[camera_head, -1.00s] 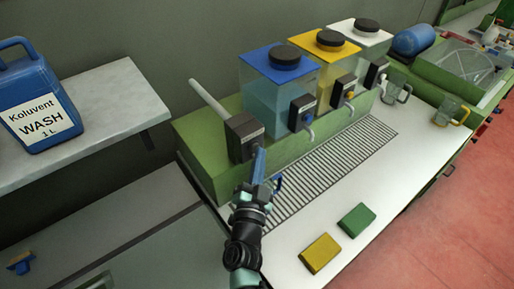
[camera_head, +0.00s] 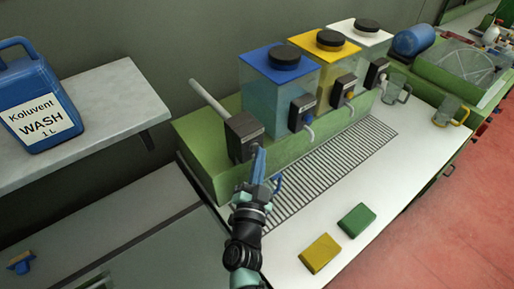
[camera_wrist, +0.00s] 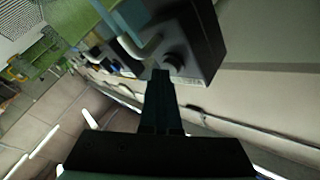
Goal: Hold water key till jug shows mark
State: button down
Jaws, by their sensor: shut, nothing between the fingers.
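A dark box (camera_head: 242,136) with a pale pipe is at the left end of the green ledge. In the wrist view it is a large dark block (camera_wrist: 200,38), and a round dark key (camera_wrist: 174,62) sticks out of its face. My gripper (camera_head: 259,154) is shut, its fingertips at the front of this box. In the wrist view the closed fingers (camera_wrist: 164,76) end at the key; whether they press it I cannot tell. A jug with a blue handle (camera_head: 278,183) is mostly hidden behind my gripper. Its water level and mark cannot be seen.
Tanks with blue (camera_head: 262,58), yellow (camera_head: 322,43) and white (camera_head: 362,30) lids stand along the ledge. A slotted drain (camera_head: 335,165) runs before them. Yellow (camera_head: 320,253) and green (camera_head: 357,220) blocks lie in front. Two jugs (camera_head: 396,92) (camera_head: 449,112) stand right. A wash canister (camera_head: 38,100) is at left.

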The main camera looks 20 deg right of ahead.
dwell(0.4)
jog(key=shift+s+d, duration=0.3)
jog(key=shift+s, duration=0.5)
jog(key=s, duration=0.1)
jog(key=s+d, duration=0.1)
jog(key=s, duration=0.2)
jog(key=shift+s+d, duration=0.35)
dwell(0.5)
